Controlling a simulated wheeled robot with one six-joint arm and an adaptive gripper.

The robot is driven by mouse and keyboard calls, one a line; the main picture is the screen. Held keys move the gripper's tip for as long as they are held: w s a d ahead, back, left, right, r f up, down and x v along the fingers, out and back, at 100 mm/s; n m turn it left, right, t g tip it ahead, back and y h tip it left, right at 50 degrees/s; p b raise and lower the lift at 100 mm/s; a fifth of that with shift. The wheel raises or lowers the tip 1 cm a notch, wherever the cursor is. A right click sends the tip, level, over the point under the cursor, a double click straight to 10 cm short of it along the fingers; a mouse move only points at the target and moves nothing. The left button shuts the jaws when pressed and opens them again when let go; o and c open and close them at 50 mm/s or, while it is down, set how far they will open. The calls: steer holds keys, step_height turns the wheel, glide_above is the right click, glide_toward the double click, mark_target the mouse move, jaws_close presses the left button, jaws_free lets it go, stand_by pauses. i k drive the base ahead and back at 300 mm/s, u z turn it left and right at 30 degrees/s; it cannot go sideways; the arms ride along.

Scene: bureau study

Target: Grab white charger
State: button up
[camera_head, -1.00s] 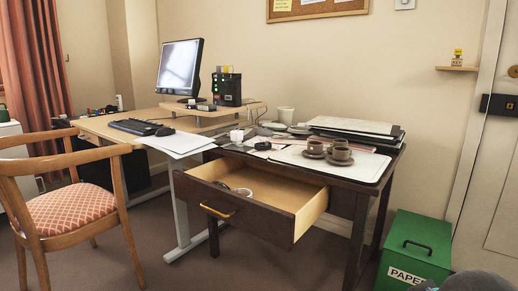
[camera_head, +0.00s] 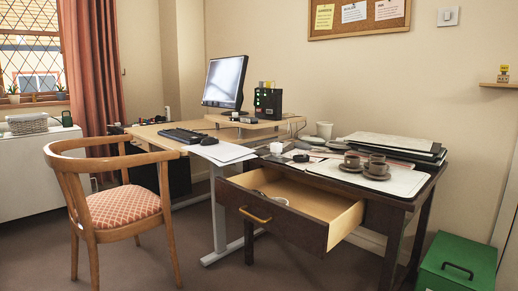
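A small white block (camera_head: 276,148), possibly the white charger, sits on the left part of the dark wooden desk (camera_head: 400,203). It is too small to be sure what it is. The desk's drawer (camera_head: 283,220) is pulled open, and a small white item (camera_head: 281,200) lies inside toward its left end. I cannot tell what that item is. My gripper is not in view.
A tray with brown cups (camera_head: 377,165) and stacked folders (camera_head: 395,146) cover the desk's right side. A monitor (camera_head: 225,81) and keyboard (camera_head: 184,136) are on the left desk. A wooden chair (camera_head: 112,205) and green paper bin (camera_head: 457,265) flank an open carpet area.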

mark_target(276, 148)
steer(key=i, duration=0.75)
steer(key=z, duration=0.95)
steer(key=i, duration=0.5)
